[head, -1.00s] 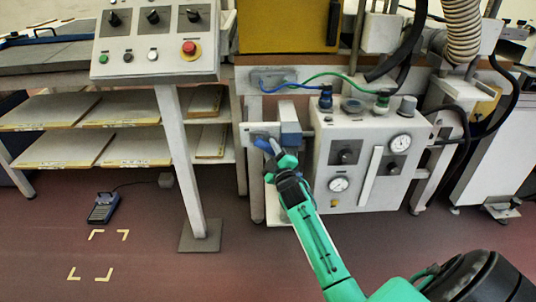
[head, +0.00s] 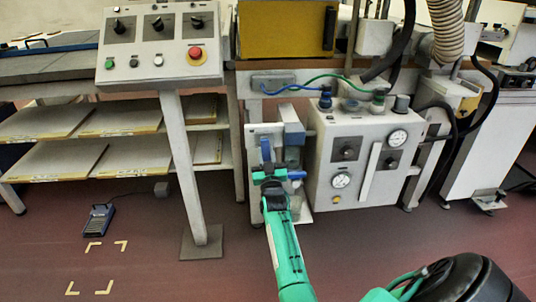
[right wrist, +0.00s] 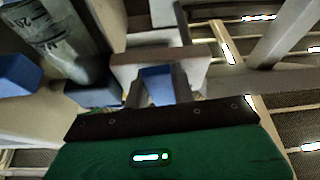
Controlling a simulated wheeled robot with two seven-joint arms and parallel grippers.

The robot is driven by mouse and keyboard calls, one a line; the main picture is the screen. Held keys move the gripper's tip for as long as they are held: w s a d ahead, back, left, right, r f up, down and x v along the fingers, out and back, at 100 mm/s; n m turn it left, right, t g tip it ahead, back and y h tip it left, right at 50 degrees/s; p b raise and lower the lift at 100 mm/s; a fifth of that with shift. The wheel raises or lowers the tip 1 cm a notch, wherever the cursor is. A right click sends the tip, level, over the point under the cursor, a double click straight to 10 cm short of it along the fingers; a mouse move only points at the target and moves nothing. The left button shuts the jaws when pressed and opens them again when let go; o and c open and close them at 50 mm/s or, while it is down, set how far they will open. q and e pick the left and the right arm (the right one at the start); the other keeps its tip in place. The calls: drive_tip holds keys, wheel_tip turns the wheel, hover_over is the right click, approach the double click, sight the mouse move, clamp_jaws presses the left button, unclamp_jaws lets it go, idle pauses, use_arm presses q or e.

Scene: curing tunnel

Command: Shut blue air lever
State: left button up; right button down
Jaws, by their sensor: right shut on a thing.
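The blue air lever (head: 265,149) shows as a narrow, near-upright blue bar on a pale plate (head: 254,134), left of the white gauge box. My right gripper (head: 268,172) is at its lower part and hides some of it. In the right wrist view the fingers (right wrist: 158,88) are shut on a blue piece (right wrist: 157,80), which I take to be the lever, in front of a pale plate. My left gripper is not in view.
A clear cylinder with dark markings (right wrist: 55,35) stands close left of the fingers in the right wrist view. The white box with gauges (head: 362,155) is right of my gripper. A control panel on a post (head: 183,160) and shelves stand left.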

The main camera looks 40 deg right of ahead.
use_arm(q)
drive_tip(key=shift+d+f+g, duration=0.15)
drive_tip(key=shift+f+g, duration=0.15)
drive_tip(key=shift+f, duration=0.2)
use_arm(e)
drive_tip(key=shift+w+a+m+g+h, duration=0.15)
drive_tip(key=shift+m+h, duration=0.1)
drive_tip(key=shift+m, duration=0.2)
drive_tip(key=shift+s+a+m+g+h, duration=0.15)
drive_tip(key=shift+m+h, duration=0.1)
drive_tip(key=shift+m, duration=0.2)
drive_tip(key=shift+w, duration=0.1)
drive_tip(key=c, duration=1.2)
unclamp_jaws()
drive_tip(key=shift+d, duration=0.1)
drive_tip(key=shift+o, duration=0.2)
drive_tip(key=shift+s+a+f, duration=0.25)
drive_tip(key=shift+s, duration=0.15)
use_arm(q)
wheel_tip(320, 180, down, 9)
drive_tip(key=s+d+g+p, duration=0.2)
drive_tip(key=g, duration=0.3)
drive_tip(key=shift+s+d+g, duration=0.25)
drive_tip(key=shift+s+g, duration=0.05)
use_arm(e)
drive_tip(key=v, duration=1.2)
drive_tip(key=shift+s+a+f, duration=0.2)
drive_tip(key=shift+s, duration=0.05)
